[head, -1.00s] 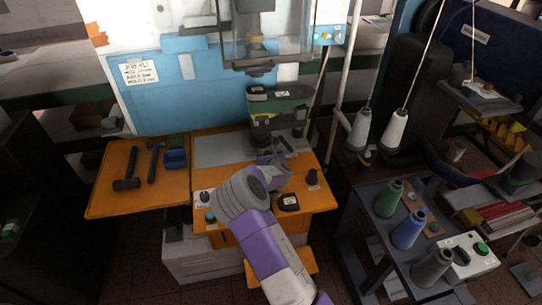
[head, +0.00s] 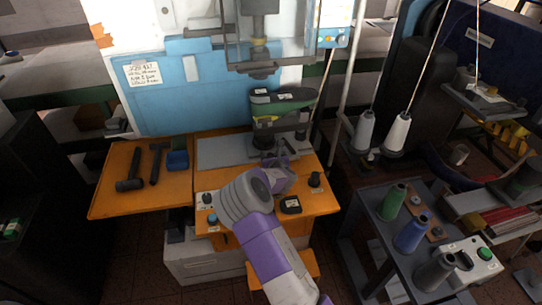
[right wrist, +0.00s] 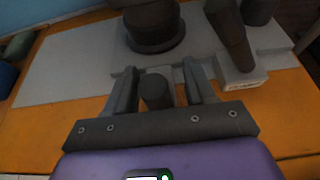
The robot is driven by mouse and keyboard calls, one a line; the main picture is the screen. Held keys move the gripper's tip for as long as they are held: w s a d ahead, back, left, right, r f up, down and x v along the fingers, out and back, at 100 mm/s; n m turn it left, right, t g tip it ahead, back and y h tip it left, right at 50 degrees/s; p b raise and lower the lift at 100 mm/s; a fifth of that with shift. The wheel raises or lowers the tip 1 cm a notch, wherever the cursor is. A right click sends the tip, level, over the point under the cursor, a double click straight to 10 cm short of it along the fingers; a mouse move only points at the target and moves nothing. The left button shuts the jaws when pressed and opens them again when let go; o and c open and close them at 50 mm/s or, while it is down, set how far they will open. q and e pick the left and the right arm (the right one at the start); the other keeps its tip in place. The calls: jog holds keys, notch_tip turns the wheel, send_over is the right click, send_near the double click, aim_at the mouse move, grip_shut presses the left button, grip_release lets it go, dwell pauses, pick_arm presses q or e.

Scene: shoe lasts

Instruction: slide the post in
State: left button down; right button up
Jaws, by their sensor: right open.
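My right gripper (head: 281,164) is over the orange table, just in front of the machine's base. In the right wrist view its two fingers (right wrist: 159,72) are apart, one on each side of a short dark upright cylinder (right wrist: 156,91), which may be the post. I cannot tell whether either finger touches it. Behind it a round dark column (right wrist: 152,25) stands on the grey plate. In the head view a green and black shoe last (head: 283,103) sits on top of the stand, above and behind my gripper. My left gripper is not in view.
A grey plate (head: 222,151) lies on the orange table. Right of my fingers stands a tilted dark lever (right wrist: 232,38) with a white label at its foot. Black knobs flank the table front. Hammers (head: 130,172) lie at left; a cart with thread cones (head: 411,232) stands at right.

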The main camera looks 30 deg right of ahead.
jog(key=shift+p+v, duration=0.35)
jog(key=shift+v, duration=3.2)
